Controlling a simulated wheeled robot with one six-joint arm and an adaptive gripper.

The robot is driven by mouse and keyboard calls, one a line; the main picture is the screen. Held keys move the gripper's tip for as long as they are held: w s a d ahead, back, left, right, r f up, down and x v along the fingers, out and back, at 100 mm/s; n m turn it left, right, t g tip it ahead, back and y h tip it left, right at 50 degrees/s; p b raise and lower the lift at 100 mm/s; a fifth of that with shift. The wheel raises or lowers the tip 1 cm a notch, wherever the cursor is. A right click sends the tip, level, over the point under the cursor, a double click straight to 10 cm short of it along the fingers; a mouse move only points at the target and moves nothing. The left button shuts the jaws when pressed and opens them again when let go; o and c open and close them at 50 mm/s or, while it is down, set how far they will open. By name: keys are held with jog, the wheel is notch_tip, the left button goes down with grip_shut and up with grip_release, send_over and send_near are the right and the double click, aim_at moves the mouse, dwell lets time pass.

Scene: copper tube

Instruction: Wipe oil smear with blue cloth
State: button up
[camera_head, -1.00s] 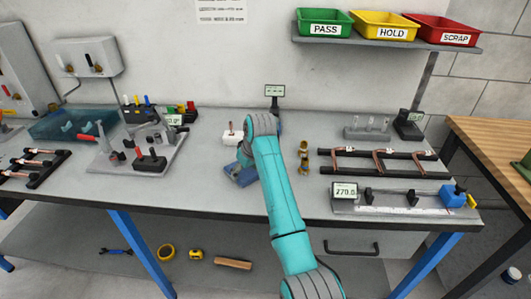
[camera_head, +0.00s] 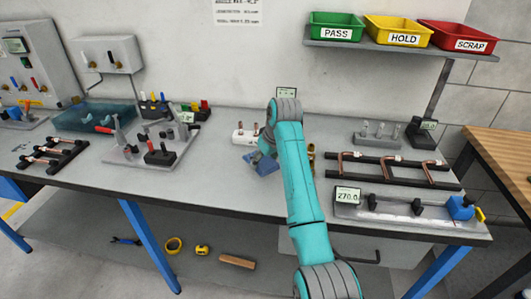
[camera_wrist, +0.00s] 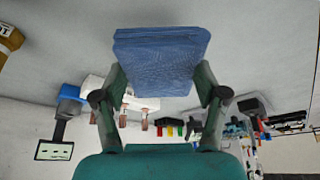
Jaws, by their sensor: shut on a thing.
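The blue cloth (camera_wrist: 160,62) is a folded, thick pad held between the two fingers of my gripper (camera_wrist: 160,95) in the wrist view. In the head view the cloth (camera_head: 264,164) shows at the left of my arm's end, over or on the grey bench (camera_head: 230,190). My gripper (camera_head: 264,152) is mostly hidden behind my arm there. I cannot tell whether the cloth touches the bench. No oil smear can be made out in either view.
A white block with copper pieces (camera_head: 243,137) stands just behind the cloth. A brass piece (camera_head: 311,158) stands right of my arm. Black rails with copper tubes (camera_head: 392,168) and a gauge with a display (camera_head: 347,196) lie farther right. A clamp fixture (camera_head: 140,150) stands left.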

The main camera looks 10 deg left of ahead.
jog(key=shift+r, duration=1.6)
